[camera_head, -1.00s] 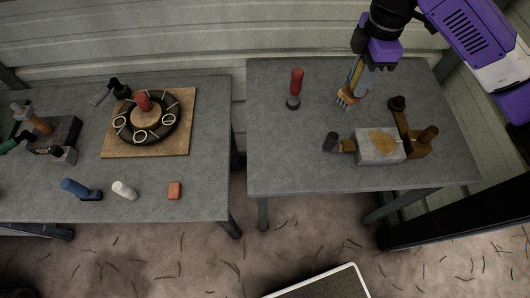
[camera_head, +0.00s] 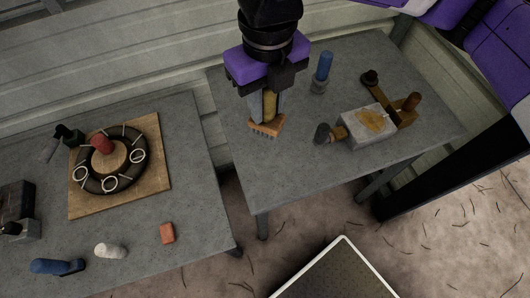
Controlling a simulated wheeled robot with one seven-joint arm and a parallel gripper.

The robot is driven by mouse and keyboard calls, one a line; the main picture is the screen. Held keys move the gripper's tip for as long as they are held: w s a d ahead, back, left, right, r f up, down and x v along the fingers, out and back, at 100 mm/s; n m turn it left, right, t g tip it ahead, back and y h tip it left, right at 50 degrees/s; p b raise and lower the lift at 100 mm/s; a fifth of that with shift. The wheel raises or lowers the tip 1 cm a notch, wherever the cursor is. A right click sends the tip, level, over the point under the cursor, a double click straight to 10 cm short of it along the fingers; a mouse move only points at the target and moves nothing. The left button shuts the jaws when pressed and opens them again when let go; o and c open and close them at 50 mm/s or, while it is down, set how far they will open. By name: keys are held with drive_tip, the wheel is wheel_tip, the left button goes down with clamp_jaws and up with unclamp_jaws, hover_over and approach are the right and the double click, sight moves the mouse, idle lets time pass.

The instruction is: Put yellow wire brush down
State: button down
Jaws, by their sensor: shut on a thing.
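The yellow wire brush has a yellow handle (camera_head: 270,104) and a wooden orange-brown head (camera_head: 267,125) with bristles pointing down. My gripper (camera_head: 268,110) is shut on its handle and holds it roughly upright over the left part of the right table (camera_head: 300,175). The bristles appear close to the tabletop; I cannot tell whether they touch it. The gripper hides the upper handle and the table behind it.
A blue-handled tool (camera_head: 323,72) stands behind to the right. A grey block (camera_head: 368,127) with a wooden frame stands farther right. The left table holds a board (camera_head: 150,185) with a black ring, and several small items. The right table's front left is clear.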

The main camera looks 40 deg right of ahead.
sight(268, 121)
wheel_tip(268, 121, down, 17)
drive_tip(key=shift+f+p, duration=0.1)
drive_tip(key=shift+p, duration=0.25)
drive_tip(key=shift+f, duration=0.15)
drive_tip(key=c, duration=1.1)
unclamp_jaws()
wheel_tip(268, 121, up, 12)
drive_tip(key=shift+r, duration=0.25)
